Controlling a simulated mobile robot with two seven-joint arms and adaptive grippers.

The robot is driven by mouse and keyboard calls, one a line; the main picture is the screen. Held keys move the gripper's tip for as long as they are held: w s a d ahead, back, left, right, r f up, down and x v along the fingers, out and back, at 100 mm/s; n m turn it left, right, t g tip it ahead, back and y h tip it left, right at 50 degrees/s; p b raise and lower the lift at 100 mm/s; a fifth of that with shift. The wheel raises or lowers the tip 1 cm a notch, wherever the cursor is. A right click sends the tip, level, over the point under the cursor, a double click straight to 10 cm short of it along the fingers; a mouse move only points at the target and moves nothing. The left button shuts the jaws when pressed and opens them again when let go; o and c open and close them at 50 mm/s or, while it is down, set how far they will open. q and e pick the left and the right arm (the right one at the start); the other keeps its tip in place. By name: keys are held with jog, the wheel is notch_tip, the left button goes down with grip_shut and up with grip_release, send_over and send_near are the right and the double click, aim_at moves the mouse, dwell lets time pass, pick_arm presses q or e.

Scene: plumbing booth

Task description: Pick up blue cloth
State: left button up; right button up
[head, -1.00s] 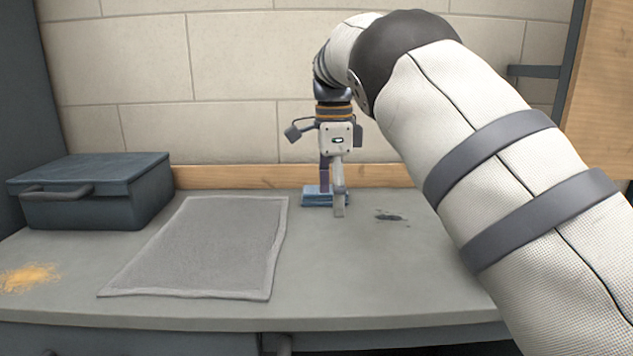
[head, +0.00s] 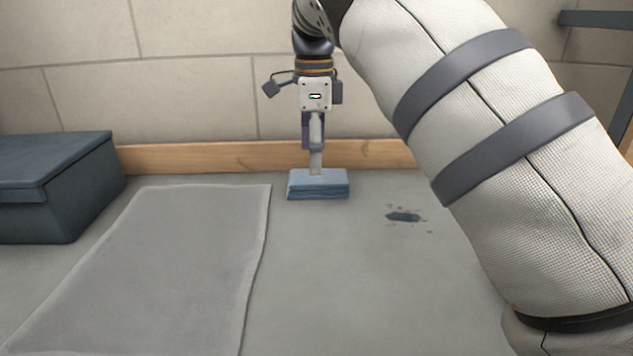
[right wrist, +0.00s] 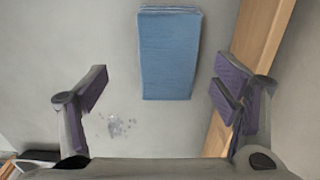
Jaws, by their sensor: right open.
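The blue cloth (head: 318,188) is a folded, flat rectangular stack on the grey worktop near the back wall. It also shows in the right wrist view (right wrist: 168,55), at top centre. My right gripper (head: 314,168) points down over the cloth. In the right wrist view its two purple-padded fingers (right wrist: 164,88) are spread wide and empty, with the cloth's lower end between them and clear space on both sides. In the head view the fingertips overlap the cloth's top edge; I cannot tell whether they touch it. My left gripper is not in view.
A grey mat (head: 160,265) lies left of the cloth. A dark toolbox (head: 50,185) stands at the far left. A wooden strip (head: 200,157) runs along the wall behind the cloth. A dark stain (head: 403,216) marks the worktop to the right; the worktop around it is clear.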

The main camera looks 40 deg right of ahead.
aim_at(318, 177)
jog(key=f, duration=0.3)
jog(key=d+f, duration=0.1)
jog(key=f, duration=0.1)
jog(key=shift+w+f, duration=0.15)
jog(key=shift+f, duration=0.25)
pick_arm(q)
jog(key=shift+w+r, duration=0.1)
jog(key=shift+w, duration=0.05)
pick_arm(e)
jog(key=c, duration=1.2)
jog(key=shift+c, duration=0.2)
notch_tip(318, 177, up, 3)
jog(key=shift+w, duration=0.1)
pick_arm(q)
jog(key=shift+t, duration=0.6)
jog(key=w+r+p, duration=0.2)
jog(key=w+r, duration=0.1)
pick_arm(e)
jog(key=s+a+r, duration=0.8)
jog(key=a+r, duration=0.2)
jog(key=a, duration=0.1)
jog(key=shift+s, duration=0.4)
